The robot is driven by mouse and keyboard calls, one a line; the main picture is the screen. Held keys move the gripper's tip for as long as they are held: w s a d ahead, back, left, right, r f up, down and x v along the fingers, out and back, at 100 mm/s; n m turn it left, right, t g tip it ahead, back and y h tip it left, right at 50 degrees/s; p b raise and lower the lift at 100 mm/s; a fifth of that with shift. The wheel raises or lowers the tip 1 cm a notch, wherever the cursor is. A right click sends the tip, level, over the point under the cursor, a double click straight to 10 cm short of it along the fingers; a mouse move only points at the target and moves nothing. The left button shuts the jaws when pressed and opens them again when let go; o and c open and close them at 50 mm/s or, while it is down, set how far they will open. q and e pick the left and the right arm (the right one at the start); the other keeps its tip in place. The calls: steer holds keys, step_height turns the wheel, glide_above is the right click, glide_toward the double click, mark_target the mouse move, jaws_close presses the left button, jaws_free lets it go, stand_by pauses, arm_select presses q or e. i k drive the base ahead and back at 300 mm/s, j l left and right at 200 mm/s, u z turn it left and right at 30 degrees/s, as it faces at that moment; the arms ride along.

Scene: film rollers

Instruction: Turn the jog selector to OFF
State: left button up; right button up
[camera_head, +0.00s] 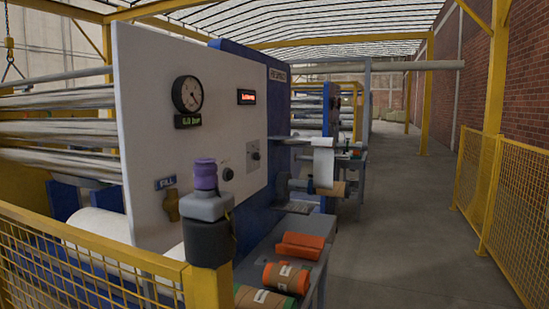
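A light grey control panel (150,110) stands at the left, angled toward the aisle. Low on its right part is a round black knob (227,174) with a small mark above it. To the right of that is a small grey plate with a dark switch (253,155). Their labels are too small to read, so I cannot tell which is the jog selector or where it points. A round gauge (187,94), a red lit display (246,97) and a brass-coloured handle (171,205) under a FILL label are also on the panel. Neither gripper is in view.
A yellow mesh fence (70,265) runs in front of the panel, its post topped by a dark grey and purple fitting (206,205). A grey table (262,262) holds orange and green rolls. The aisle floor (410,230) is clear, with another yellow fence (492,190) at right.

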mark_target(256, 156)
steer(key=i+l+u, duration=0.15)
steer(key=l, duration=0.2)
steer(key=i+l+u, duration=0.1)
steer(key=l, duration=0.25)
steer(key=i+l+u, duration=0.15)
steer(key=l, duration=0.25)
steer(key=i+l+u, duration=0.1)
steer(key=l, duration=0.25)
steer(key=i+l+u, duration=0.15)
steer(key=l, duration=0.25)
